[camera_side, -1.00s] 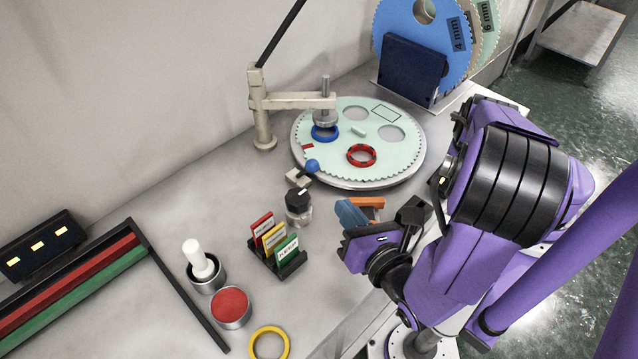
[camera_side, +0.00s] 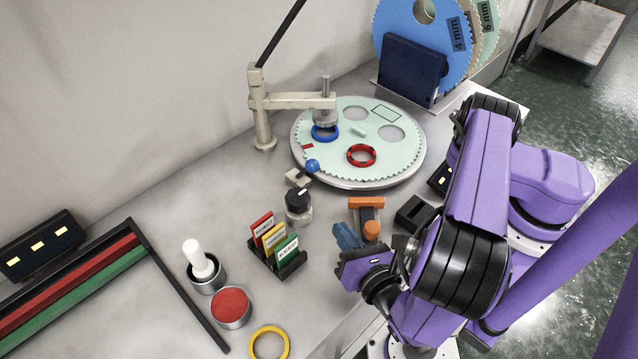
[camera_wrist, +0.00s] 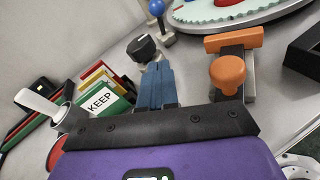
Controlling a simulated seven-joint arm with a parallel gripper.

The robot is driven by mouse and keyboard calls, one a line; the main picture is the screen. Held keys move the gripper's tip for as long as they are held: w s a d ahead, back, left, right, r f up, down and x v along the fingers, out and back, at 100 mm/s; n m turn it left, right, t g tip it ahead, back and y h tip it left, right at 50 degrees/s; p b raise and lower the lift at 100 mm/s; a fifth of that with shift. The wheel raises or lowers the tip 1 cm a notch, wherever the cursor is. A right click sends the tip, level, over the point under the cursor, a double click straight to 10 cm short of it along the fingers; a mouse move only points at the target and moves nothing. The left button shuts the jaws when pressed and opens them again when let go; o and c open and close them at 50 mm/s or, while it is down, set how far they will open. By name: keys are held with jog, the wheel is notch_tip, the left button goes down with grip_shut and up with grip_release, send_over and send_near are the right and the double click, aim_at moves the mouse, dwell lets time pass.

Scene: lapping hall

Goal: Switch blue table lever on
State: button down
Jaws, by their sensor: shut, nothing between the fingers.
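The blue lever knob (camera_side: 312,166) is a small ball on a short arm that leans to the upper right from a pale base (camera_side: 297,179), at the near left edge of the round lapping table (camera_side: 350,178). It also shows at the top of the wrist view (camera_wrist: 156,8). My gripper (camera_side: 342,232) is shut and empty, its blue fingers together above the bench, below and right of the lever and apart from it. In the wrist view the fingers (camera_wrist: 157,72) point toward the black knob, with the lever beyond.
A black-topped knob (camera_side: 299,200) stands between my gripper and the lever. An orange-handled part (camera_side: 368,204) is close right of my fingers, with a black box (camera_side: 414,214) beyond. The coloured card holder (camera_side: 283,263) is at left. A press arm (camera_side: 295,102) overhangs the table.

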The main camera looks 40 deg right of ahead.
send_near(310, 169)
jog(key=w+f, duration=0.2)
jog(key=f, duration=0.1)
jog(key=w+f, duration=0.1)
jog(key=f, duration=0.1)
jog(key=shift+d+f, duration=0.15)
jog(key=shift+d, duration=0.15)
jog(key=shift+w+d+r, duration=0.5)
jog(key=shift+w+r, duration=0.25)
jog(key=shift+w, duration=0.1)
jog(key=shift+w+d+r, duration=0.3)
jog(key=shift+w+r, duration=0.1)
jog(key=shift+w, duration=0.1)
jog(key=shift+r, duration=0.1)
jog(key=shift+w+r+n+g, duration=0.3)
jog(key=shift+w+r+g, duration=1)
jog(key=shift+g, duration=0.4)
jog(key=w+r+n+g+y, duration=0.1)
jog(key=w+g, duration=0.6)
jog(key=w, duration=0.3)
jog(key=shift+r+n+g, duration=0.3)
jog(key=shift+n, duration=0.1)
